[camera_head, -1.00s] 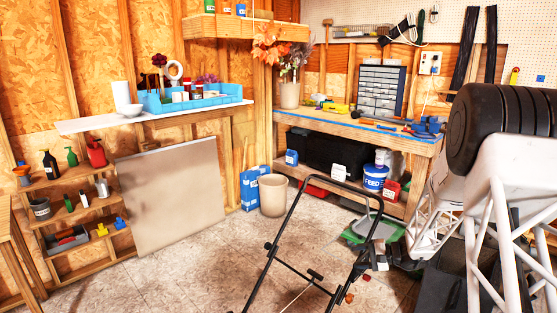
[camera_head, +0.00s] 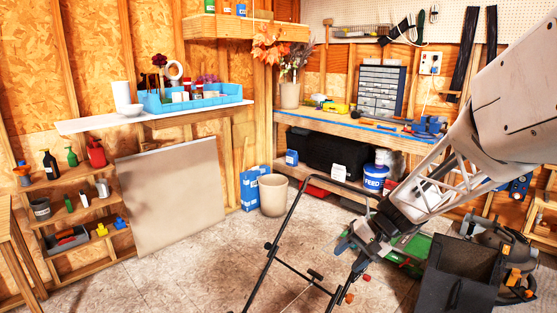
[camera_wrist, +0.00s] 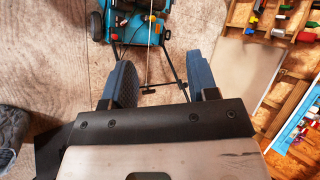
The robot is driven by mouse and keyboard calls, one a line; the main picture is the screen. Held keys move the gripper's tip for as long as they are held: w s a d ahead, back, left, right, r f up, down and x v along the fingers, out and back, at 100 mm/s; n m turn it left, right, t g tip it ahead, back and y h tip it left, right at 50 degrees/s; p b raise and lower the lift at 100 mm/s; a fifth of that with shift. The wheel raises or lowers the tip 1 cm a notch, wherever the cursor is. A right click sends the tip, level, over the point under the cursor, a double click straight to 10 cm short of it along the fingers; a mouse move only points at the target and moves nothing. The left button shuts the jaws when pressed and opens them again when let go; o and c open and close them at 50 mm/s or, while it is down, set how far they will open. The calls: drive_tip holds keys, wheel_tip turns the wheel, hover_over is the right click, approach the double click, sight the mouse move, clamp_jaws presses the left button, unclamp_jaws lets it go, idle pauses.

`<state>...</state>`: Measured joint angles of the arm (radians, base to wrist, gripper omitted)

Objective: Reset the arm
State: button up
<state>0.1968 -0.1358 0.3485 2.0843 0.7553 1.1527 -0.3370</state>
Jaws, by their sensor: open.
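My arm reaches in from the right edge of the head view. My gripper (camera_head: 360,250) points down and left beside the black handle of the mower (camera_head: 292,212). In the wrist view my gripper (camera_wrist: 164,75) shows two blue fingers set well apart, with nothing held between them. The mower's handle bars and teal body (camera_wrist: 128,25) lie beyond the fingers in that view. I cannot tell whether the gripper touches the handle.
A workbench (camera_head: 350,127) stands at the back, with a feed bucket (camera_head: 375,178) beneath it. A beige bin (camera_head: 273,195) stands left of the mower handle. A dark open box (camera_head: 468,258) is at lower right. A shelf (camera_head: 80,184) stands at left.

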drive_tip(key=s+r+n+t+h, duration=0.1)
drive_tip(key=s+r+h, duration=0.2)
drive_tip(key=s, duration=1)
drive_tip(key=s+r+n+t+h, duration=0.1)
drive_tip(key=s+r+h, duration=0.3)
drive_tip(key=s, duration=0.9)
drive_tip(key=shift+s+d+r+n+t+h, duration=0.2)
drive_tip(key=shift+d+n+t+h, duration=0.15)
drive_tip(key=shift+n+h, duration=0.2)
drive_tip(key=shift+o, duration=0.4)
idle(1.5)
